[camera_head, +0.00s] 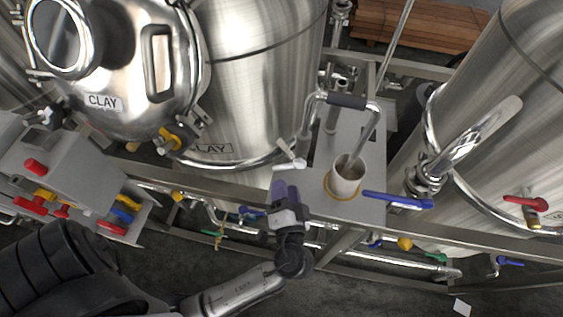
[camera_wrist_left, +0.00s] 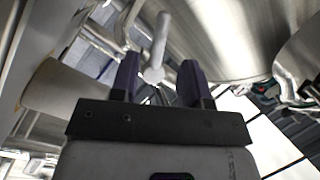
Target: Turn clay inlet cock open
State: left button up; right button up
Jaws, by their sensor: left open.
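A cock with a white lever handle (camera_head: 290,164) sits beside the steel tank labelled CLAY (camera_head: 250,80), low on its right side; I take it for the clay inlet cock. My left gripper (camera_head: 285,187), with purple fingers, is just below this lever and open. In the left wrist view the white lever (camera_wrist_left: 159,43) shows beyond and between the two spread fingertips of my left gripper (camera_wrist_left: 158,72). I cannot tell whether they touch it. My right gripper is not in view.
A beige cup (camera_head: 345,180) stands on a grey plate just right of my gripper, close to a blue lever (camera_head: 397,200). A curved pipe with a dark grip (camera_head: 346,101) rises above. A grey box with coloured knobs (camera_head: 75,175) is at left. Steel rails run below.

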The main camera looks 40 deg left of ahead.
aim_at(282, 167)
pick_arm(q)
jog(key=shift+p+x, duration=0.5)
jog(key=shift+x, duration=2.95)
jog(key=shift+s, duration=0.1)
grip_shut()
